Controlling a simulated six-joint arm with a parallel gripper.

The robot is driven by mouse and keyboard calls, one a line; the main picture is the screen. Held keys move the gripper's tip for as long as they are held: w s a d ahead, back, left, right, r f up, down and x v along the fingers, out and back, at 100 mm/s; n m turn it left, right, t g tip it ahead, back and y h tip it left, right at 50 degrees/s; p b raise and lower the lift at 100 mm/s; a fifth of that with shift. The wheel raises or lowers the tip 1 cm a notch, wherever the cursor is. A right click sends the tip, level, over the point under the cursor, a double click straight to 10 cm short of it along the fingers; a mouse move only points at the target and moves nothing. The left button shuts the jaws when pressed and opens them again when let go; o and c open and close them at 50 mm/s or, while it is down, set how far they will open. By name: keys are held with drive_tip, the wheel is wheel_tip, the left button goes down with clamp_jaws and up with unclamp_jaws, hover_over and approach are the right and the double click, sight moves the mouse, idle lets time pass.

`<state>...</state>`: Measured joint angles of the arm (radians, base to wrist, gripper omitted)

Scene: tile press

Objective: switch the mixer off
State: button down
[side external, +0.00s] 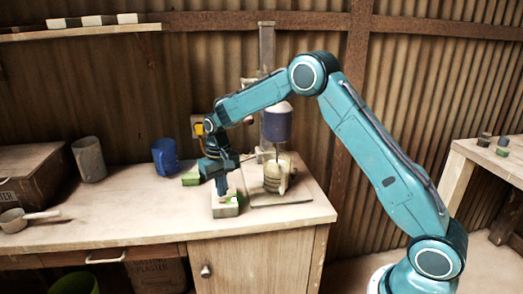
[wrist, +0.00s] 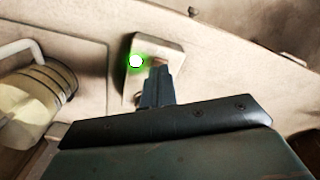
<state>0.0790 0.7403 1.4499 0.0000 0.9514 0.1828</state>
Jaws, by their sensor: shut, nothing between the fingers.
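The mixer (side external: 277,124) has a dark blue motor on an upright stand, above a pale banded pot (side external: 275,180). The pot also shows at the left of the wrist view (wrist: 38,98). A small pale switch box (side external: 225,207) lies on the bench left of the mixer's base. In the wrist view the box (wrist: 172,48) has a bright green lamp (wrist: 136,62), which is lit. My gripper (side external: 223,194) is shut and empty, pointing down over the box. In the wrist view its fingertips (wrist: 158,70) overlap the box beside the lamp and hide part of its top. I cannot tell whether they touch it.
A blue mug (side external: 165,157) and a green-sided block (side external: 190,177) stand behind and left of my gripper. A grey cup (side external: 89,159), a wooden crate (side external: 30,178) and a saucepan (side external: 18,221) are farther left. The bench front (side external: 130,225) is clear.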

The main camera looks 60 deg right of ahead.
sight(223, 200)
drive_tip(key=shift+f, duration=1)
idle(1.0)
drive_tip(key=shift+r, duration=3.55)
